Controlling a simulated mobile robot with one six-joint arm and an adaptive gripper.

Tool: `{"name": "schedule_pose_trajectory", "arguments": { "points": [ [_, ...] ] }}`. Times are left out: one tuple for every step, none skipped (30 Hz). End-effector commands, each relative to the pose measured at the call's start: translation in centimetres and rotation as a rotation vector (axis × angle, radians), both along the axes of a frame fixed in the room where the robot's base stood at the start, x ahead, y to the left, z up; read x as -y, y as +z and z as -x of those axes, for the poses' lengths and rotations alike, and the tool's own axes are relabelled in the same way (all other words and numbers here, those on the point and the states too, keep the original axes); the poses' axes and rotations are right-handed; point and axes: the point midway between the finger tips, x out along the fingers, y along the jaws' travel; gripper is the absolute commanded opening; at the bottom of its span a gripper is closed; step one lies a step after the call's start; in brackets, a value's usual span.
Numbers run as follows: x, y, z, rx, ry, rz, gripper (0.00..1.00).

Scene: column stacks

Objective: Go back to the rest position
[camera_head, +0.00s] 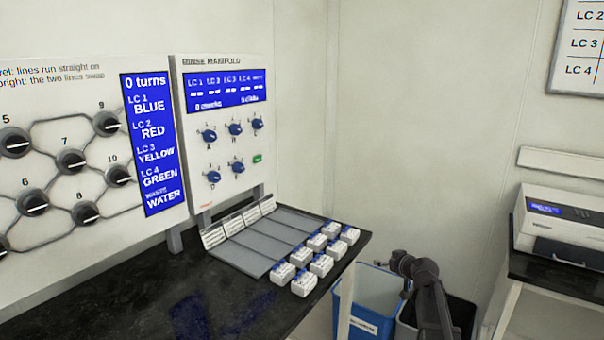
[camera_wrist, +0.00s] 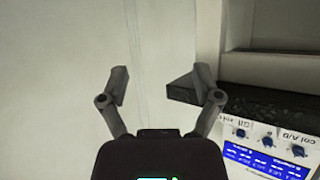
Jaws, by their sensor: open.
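My gripper (camera_wrist: 160,84) shows in the wrist view with its two fingers spread wide apart. It is open, and nothing is between the fingers. Behind them is a plain pale wall. Part of my dark arm (camera_head: 428,295) rises at the lower right of the head view, in front of the bins and to the right of the black bench. I cannot make out the gripper's fingers in the head view.
A blue bin (camera_head: 372,290) stands beside the bench. A white instrument (camera_head: 565,225) sits at right. The wall between is bare.

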Motion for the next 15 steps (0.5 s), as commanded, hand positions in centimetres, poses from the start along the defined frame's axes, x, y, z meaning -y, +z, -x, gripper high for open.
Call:
{"name": "schedule_pose_trajectory", "arguments": {
  "points": [
    [-0.7,-0.3,0.6,-0.018,0.01,-0.002,0.82],
    [-1.0,-0.5,0.9,-0.03,0.015,-0.002,0.82],
    [-1.4,-0.7,1.2,-0.047,0.022,-0.005,0.82],
    [-1.8,-0.9,1.6,-0.062,0.027,-0.004,0.82],
    [-2.2,-1.2,2.0,-0.078,0.033,-0.007,0.82],
    [-2.7,-1.5,2.5,-0.099,0.039,-0.007,0.82],
    [-3.1,-1.7,3.0,-0.119,0.046,-0.008,0.82],
    [-3.5,-2.0,3.4,-0.138,0.052,-0.009,0.82],
    [-4.1,-2.4,4.1,-0.167,0.059,-0.01,0.82],
    [-4.6,-2.7,4.7,-0.19,0.064,-0.009,0.82],
    [-5.0,-3.0,5.2,-0.213,0.068,-0.009,0.82],
    [-5.6,-3.5,6.1,-0.249,0.073,-0.009,0.82],
    [-6.0,-3.9,6.8,-0.278,0.076,-0.007,0.82],
    [-6.5,-4.3,7.6,-0.31,0.08,-0.007,0.82],
    [-7.2,-4.9,8.9,-0.357,0.082,-0.003,0.82]
  ]
}}
